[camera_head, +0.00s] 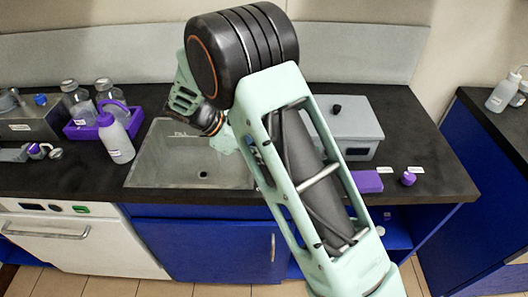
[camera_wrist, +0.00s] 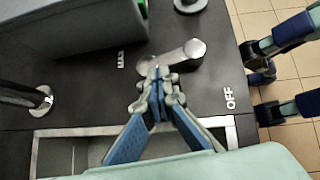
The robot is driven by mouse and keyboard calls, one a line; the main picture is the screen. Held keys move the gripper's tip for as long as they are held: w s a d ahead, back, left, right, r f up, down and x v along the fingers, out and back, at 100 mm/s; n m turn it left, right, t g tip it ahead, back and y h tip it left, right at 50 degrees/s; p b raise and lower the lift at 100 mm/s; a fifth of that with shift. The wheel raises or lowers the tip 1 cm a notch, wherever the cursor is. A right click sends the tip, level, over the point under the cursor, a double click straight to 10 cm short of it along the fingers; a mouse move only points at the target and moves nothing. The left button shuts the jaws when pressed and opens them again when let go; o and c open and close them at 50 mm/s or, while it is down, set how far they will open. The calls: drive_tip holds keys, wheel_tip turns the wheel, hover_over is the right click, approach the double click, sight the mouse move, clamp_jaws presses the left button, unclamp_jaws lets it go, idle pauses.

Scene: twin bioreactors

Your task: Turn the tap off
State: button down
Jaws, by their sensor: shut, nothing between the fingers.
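In the wrist view a silver tap lever (camera_wrist: 178,56) lies across the dark counter, with a round end at the upper right. A white OFF label (camera_wrist: 229,97) is to the lower right of it, and a second white label (camera_wrist: 121,61), hard to read, is near its left end. My gripper (camera_wrist: 158,72) is shut and empty, its fingertips at the lever's left part; I cannot tell whether they touch. A metal-and-black fitting (camera_wrist: 42,98) stands at the left. In the head view my arm hides the tap and the fingertips.
The grey sink (camera_head: 165,170) is set in the dark counter. A purple-capped bottle (camera_head: 116,140) and a purple tray (camera_head: 95,128) stand left of it. A grey box (camera_head: 345,128) is on the right, with a purple block (camera_head: 367,181) in front. It also shows in the wrist view (camera_wrist: 75,28).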

drive_tip(key=shift+w+d+m, duration=0.15)
drive_tip(key=shift+d+m, duration=0.05)
drive_tip(key=shift+m, duration=0.1)
drive_tip(key=shift+w+d+p, duration=0.1)
drive_tip(key=shift+d+p, duration=0.05)
drive_tip(key=shift+p, duration=0.15)
drive_tip(key=shift+w+d, duration=0.1)
idle(0.4)
